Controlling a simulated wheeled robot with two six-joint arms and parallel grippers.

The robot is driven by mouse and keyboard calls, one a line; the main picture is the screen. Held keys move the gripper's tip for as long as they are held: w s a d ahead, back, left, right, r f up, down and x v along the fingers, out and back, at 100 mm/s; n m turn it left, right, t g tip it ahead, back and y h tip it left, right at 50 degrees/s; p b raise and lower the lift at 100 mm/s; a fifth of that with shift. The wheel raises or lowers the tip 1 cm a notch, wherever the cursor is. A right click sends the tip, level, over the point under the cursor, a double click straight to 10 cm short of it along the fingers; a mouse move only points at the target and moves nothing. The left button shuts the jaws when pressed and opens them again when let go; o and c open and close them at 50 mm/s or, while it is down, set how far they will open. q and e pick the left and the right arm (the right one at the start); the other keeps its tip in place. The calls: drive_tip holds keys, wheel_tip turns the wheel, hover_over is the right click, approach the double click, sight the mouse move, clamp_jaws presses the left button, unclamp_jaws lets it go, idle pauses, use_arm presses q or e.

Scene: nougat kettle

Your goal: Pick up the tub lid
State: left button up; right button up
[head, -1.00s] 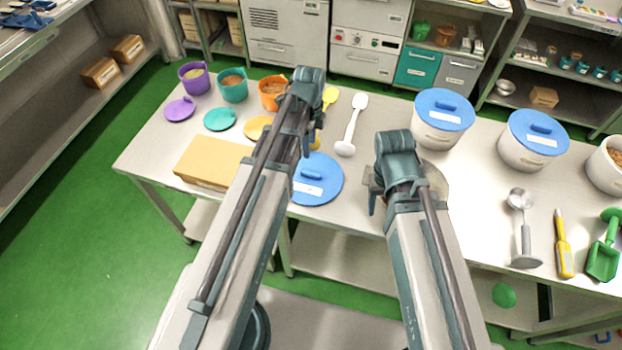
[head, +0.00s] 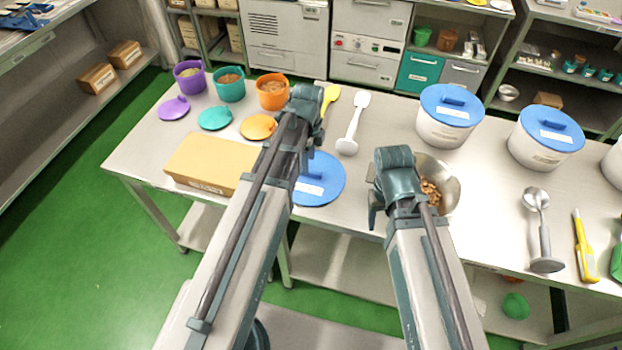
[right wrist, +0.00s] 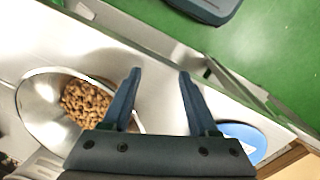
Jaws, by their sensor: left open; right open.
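A round blue tub lid (head: 325,188) with a raised handle and a white label lies flat on the table, partly covered by my left arm. Its edge also shows at the right of the right wrist view (right wrist: 247,135). My left gripper (head: 312,140) is above the table just behind the lid; its fingers are mostly hidden by its own arm. My right gripper (head: 373,205) is open and empty, between the lid and a metal bowl. In the right wrist view its two fingers (right wrist: 160,76) stand apart with bare table edge between them.
The metal bowl of nuts (head: 448,196) stands right beside my right gripper. Two white tubs (head: 440,130) with blue lids stand behind it. A cardboard box (head: 205,158) is left of my left arm. A white spatula (head: 353,125) lies behind the lid.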

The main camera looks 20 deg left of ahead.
sight(311, 174)
use_arm(q)
drive_tip(key=f+b, duration=0.1)
drive_tip(key=f, duration=0.1)
drive_tip(key=f+b, duration=0.2)
drive_tip(key=shift+s+a, duration=0.1)
drive_tip(key=shift+s, duration=0.1)
drive_tip(key=shift+r, duration=0.1)
clamp_jaws()
